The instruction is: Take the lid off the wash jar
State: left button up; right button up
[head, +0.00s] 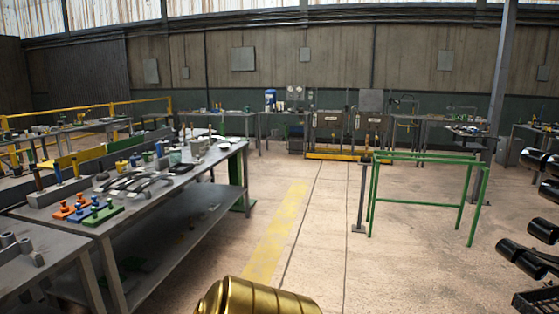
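I cannot pick out the wash jar for certain. A small greenish, jar-like container (175,157) stands among tools on the long grey workbench (160,222) at the left, and a grey container (198,146) stands behind it. Both are too small to tell whether they have a lid. A blue vessel (270,98) stands on a far bench at the back wall. Neither of my grippers shows in the head view.
Orange, blue and green blocks with knobs (90,209) sit near the bench's front end. A green rail frame (425,190) stands right of centre, with a grey post (361,195) beside it. Black cylinders (540,230) jut in at the right edge. The middle floor is clear.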

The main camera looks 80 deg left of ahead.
aim_at(176, 156)
jog(key=u, duration=4.25)
